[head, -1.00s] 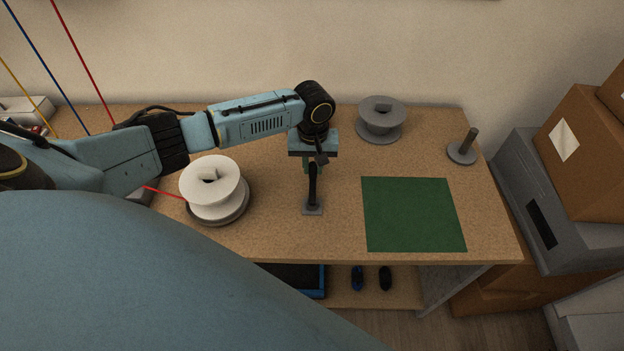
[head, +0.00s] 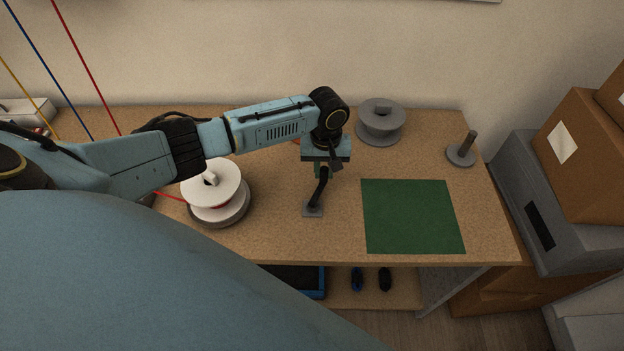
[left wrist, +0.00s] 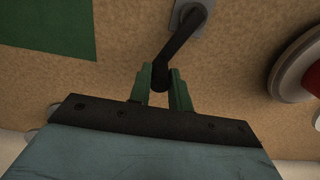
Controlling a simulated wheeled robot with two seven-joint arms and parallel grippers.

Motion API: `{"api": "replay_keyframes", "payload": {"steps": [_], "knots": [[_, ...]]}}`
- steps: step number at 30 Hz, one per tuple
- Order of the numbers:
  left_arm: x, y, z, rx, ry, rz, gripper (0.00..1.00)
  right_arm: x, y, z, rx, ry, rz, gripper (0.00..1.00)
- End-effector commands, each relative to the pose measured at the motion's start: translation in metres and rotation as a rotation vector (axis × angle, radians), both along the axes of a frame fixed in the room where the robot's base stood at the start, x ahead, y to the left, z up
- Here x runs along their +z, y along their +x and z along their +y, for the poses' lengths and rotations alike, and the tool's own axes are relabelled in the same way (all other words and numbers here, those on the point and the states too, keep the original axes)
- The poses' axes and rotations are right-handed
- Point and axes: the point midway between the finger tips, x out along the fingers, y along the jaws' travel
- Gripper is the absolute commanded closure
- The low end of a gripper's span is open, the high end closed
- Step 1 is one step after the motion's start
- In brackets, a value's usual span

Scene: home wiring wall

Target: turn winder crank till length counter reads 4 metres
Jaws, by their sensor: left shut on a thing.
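The winder crank (head: 317,193) is a black bar on a small grey base plate at the middle of the bench. It leans up and to the right from its base. My left gripper (head: 321,172) is at its top end. In the left wrist view the green fingers (left wrist: 162,80) are shut around the free end of the crank (left wrist: 178,44). The white winder spool (head: 212,185) sits on a grey round base left of the crank, with red wire running to it from the left. I cannot make out a length counter. My right gripper is out of view.
A grey empty spool (head: 380,122) stands at the back of the bench, and a grey post on a disc (head: 462,150) at the right. A green mat (head: 412,216) lies right of the crank, bare. Cardboard boxes (head: 585,150) are stacked beyond the bench's right end.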

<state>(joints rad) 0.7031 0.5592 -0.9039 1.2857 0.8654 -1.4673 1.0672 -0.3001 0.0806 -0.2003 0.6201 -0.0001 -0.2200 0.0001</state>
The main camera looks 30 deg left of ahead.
Motion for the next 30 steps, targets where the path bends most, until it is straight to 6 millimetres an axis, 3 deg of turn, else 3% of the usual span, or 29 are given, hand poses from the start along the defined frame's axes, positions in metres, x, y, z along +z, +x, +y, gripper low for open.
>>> {"api": "replay_keyframes", "payload": {"steps": [5, 16, 24, 30], "knots": [[0.001, 0.0, -0.015, -0.003, -0.004, 0.002, 1.0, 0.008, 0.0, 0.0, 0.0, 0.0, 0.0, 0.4], [0.0, -0.001, -0.017, -0.003, -0.003, 0.004, 1.0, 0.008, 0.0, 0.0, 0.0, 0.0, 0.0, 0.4], [0.001, -0.006, -0.035, -0.005, -0.003, 0.007, 1.0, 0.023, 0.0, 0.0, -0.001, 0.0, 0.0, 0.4], [-0.001, -0.007, -0.037, -0.003, -0.001, 0.005, 1.0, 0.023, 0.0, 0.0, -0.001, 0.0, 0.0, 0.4]]}}
